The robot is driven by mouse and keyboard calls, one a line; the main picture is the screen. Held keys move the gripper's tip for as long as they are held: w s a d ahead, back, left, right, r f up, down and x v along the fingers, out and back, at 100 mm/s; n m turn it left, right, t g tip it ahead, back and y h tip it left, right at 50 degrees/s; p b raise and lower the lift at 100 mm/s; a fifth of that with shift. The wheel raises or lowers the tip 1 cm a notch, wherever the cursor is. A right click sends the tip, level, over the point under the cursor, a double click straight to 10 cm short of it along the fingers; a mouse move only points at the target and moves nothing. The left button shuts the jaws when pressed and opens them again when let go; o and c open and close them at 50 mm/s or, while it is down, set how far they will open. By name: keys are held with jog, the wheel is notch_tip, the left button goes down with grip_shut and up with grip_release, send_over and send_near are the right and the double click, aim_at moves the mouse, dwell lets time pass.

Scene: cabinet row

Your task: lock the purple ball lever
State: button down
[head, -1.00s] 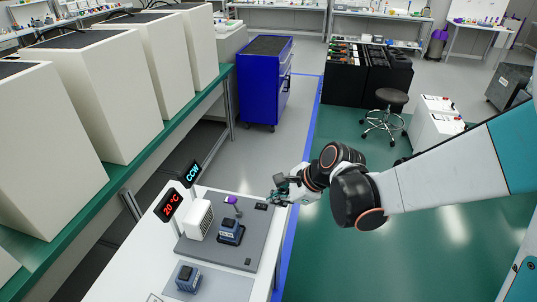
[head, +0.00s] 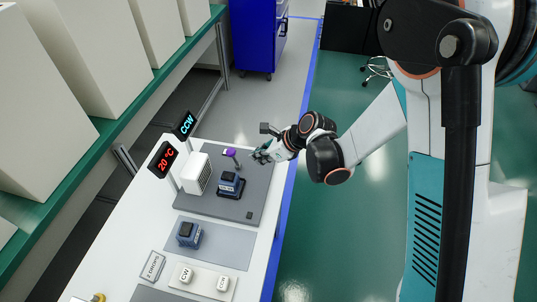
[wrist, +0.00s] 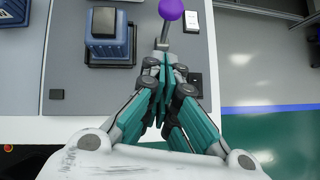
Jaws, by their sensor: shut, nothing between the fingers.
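The purple ball lever (head: 229,152) stands on the grey plate of the white bench, a purple ball on a short grey stem. In the wrist view the purple ball (wrist: 171,9) is at the top edge, partly cut off, with its stem (wrist: 164,38) running down toward my fingertips. My gripper (head: 258,157) is just right of the lever in the head view. In the wrist view my gripper (wrist: 165,66) has its teal fingers closed together, empty, their tips at the stem's lower end. I cannot tell whether they touch it.
A blue device (head: 229,184) with a dark top stands close to the lever. Another blue device (head: 188,234) and CW/CCW buttons lie nearer. Green floor at right is open.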

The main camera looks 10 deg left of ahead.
aim_at(233, 157)
jog(key=a, duration=0.1)
jog(key=a+f, duration=0.1)
jog(key=w+a+b, duration=0.1)
jog(key=shift+a+f, duration=0.3)
jog(key=shift+w+a, duration=0.15)
jog(key=shift+a, duration=0.45)
jog(key=shift+a, duration=0.1)
jog(key=shift+w+a+r+b, duration=0.15)
jog(key=shift+a+b, duration=0.1)
jog(key=shift+a, duration=0.2)
jog(key=shift+s+a+r+b, duration=0.1)
jog(key=shift+a+b, duration=0.1)
jog(key=shift+a, duration=0.2)
jog(key=shift+d, duration=0.1)
